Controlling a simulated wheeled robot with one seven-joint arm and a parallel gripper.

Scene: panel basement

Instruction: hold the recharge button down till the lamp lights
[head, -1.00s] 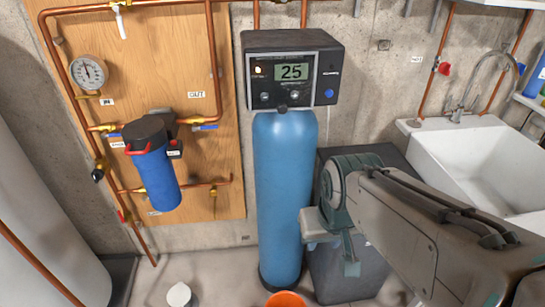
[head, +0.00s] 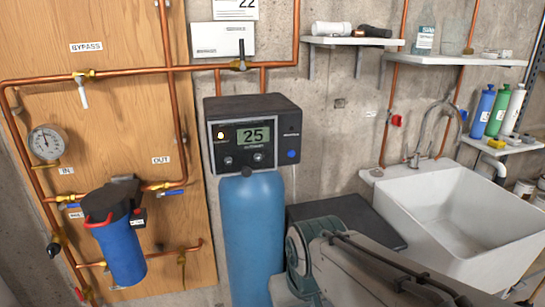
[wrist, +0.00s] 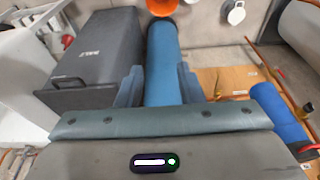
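The dark control head (head: 252,110) sits on top of the blue tank (head: 253,230) in the head view. Its display (head: 256,136) reads 25. A small pale round spot, perhaps the lamp (head: 221,134), is left of the display; I cannot tell if it is lit. Two small round buttons sit below the display, and a blue button (head: 291,154) is at the right. I cannot read which is recharge. My gripper (wrist: 160,88) is open and empty in the wrist view, its fingers apart with the blue tank beyond them. The control head is not in the wrist view.
A dark bin (head: 345,220) stands right of the tank, with a white sink (head: 440,215) beyond. A blue filter housing (head: 120,250) and copper pipes are on the wooden board at the left. Shelves (head: 440,60) with bottles hang above the sink. An orange bucket (wrist: 161,6) is near the tank's foot.

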